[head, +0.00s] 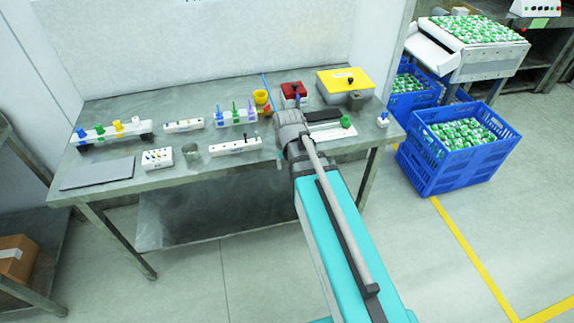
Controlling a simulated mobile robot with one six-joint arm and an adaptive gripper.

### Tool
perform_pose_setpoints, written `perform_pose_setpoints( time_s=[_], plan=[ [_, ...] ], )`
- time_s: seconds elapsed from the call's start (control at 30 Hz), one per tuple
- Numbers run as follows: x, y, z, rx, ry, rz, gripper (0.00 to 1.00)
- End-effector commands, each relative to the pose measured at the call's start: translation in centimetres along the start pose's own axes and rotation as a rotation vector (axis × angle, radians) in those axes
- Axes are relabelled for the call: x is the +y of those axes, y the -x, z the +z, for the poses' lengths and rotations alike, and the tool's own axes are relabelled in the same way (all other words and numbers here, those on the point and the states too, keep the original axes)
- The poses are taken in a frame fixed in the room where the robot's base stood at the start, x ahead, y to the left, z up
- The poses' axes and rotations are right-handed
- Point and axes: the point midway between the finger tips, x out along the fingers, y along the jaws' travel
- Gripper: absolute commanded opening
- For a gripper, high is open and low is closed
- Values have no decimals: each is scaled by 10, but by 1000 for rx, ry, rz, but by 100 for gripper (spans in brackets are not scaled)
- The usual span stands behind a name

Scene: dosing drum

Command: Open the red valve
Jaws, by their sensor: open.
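A small red-orange fitting (267,111) that looks like the red valve sits on the table below a yellow funnel-like cup (261,97). It is small in the picture, and its handle position cannot be told. My gripper (283,131) is just to its right and nearer to the camera, at the end of my teal arm. The wrist hides most of the gripper, so its fingers are hard to make out. I see nothing held in it. Contact with the fitting cannot be told.
A red box (293,91) with a black knob and a yellow box (345,82) stand behind my wrist. White racks with coloured fittings (112,131) and a grey plate (97,173) are on the left. A blue crate (440,178) stands on the floor at right.

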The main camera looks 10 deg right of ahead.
Motion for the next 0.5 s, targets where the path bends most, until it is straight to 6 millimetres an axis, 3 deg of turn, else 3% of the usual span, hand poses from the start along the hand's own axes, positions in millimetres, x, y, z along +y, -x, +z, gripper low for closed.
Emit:
perform_pose_setpoints(
  time_s=[0.27,0.37,0.5],
  plan=[
    [0,0,2,-2,-1,0,43],
    [0,2,14,-20,-1,0,43],
    [1,6,49,-72,-1,0,43]
  ],
)
